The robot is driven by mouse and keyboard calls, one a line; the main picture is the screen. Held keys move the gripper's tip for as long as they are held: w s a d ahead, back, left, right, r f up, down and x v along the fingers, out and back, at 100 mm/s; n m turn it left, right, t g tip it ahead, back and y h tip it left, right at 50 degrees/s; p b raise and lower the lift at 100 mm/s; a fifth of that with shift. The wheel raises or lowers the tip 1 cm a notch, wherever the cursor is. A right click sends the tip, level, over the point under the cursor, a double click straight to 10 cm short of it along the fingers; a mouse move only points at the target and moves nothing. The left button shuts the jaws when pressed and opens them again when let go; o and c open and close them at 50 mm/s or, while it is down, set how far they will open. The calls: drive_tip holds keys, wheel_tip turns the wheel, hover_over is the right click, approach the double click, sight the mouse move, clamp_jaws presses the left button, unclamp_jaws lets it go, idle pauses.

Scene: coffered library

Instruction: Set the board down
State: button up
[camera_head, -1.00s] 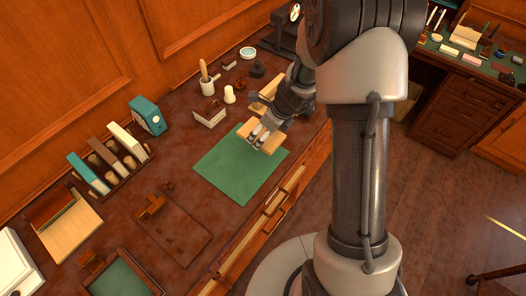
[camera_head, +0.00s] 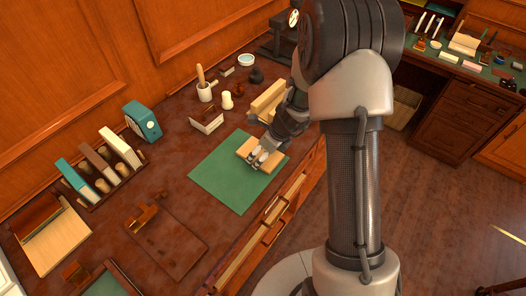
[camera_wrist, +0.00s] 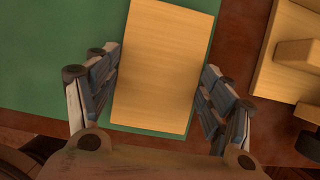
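The board (camera_head: 246,146) is a pale wooden rectangle at the right part of the green mat (camera_head: 222,180) in the head view. It appears to lie flat on the mat, overlapping its right edge. In the wrist view the board (camera_wrist: 165,65) fills the middle, slightly tilted. My gripper (camera_wrist: 160,72) has its fingers spread on either side of the board, with narrow gaps visible. In the head view my gripper (camera_head: 258,158) is low over the board's near part. Any small clearance under the board cannot be told.
A stepped wooden piece (camera_head: 267,103) stands just behind the board, close to my gripper. A card holder (camera_head: 207,119), a white candle-like piece (camera_head: 227,100) and a mug (camera_head: 205,92) are behind the mat. The mat's left and front parts are clear. A rail (camera_head: 265,225) runs along the desk's front.

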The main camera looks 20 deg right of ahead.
drive_tip(key=o, duration=0.5)
